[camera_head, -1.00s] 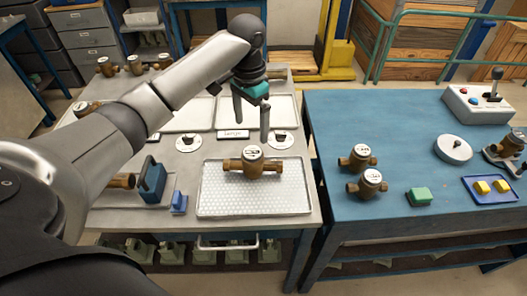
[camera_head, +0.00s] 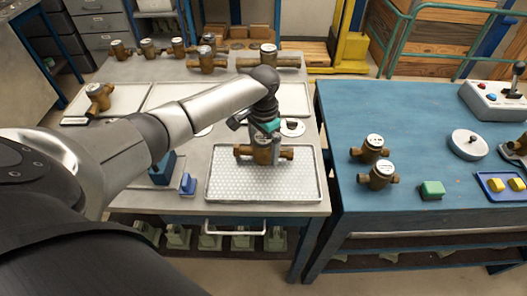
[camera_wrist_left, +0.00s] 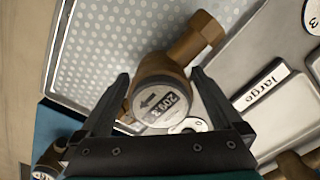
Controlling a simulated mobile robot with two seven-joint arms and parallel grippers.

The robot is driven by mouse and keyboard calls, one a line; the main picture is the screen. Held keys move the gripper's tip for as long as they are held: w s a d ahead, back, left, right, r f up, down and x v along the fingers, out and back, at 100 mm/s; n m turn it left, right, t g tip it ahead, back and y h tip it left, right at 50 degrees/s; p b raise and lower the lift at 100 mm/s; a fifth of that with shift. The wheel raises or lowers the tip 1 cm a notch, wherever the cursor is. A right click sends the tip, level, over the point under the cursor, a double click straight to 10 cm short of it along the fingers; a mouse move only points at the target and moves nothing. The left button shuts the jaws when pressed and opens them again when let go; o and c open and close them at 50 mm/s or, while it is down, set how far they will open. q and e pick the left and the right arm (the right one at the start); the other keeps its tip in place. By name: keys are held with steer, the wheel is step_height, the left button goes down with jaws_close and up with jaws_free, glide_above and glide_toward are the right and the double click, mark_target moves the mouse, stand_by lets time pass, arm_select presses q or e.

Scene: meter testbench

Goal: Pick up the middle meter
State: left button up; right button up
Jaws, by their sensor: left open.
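A brown brass meter with a round white dial (camera_wrist_left: 158,98) sits in a white tray with a dotted mat (camera_head: 222,190) at the front of the grey bench. In the head view its pipe end (camera_head: 284,153) shows beside my gripper. My left gripper (camera_head: 262,152) points down over this meter. In the left wrist view my open gripper fingers (camera_wrist_left: 160,77) stand on either side of the meter's body, with the dial between them. Whether the fingers touch it, I cannot tell. My right gripper is not in view.
Several other meters (camera_head: 207,62) stand along the back of the bench, and one (camera_head: 100,97) lies in a left tray. A blue block (camera_head: 188,184) is left of the dotted tray. The blue table (camera_head: 420,120) at right holds two meters (camera_head: 377,175) and a green block (camera_head: 432,190).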

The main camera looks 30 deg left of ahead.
arm_select(q)
steer(key=shift+f, duration=0.65)
steer(key=shift+r, duration=0.1)
jaws_close()
steer(key=shift+w, duration=0.1)
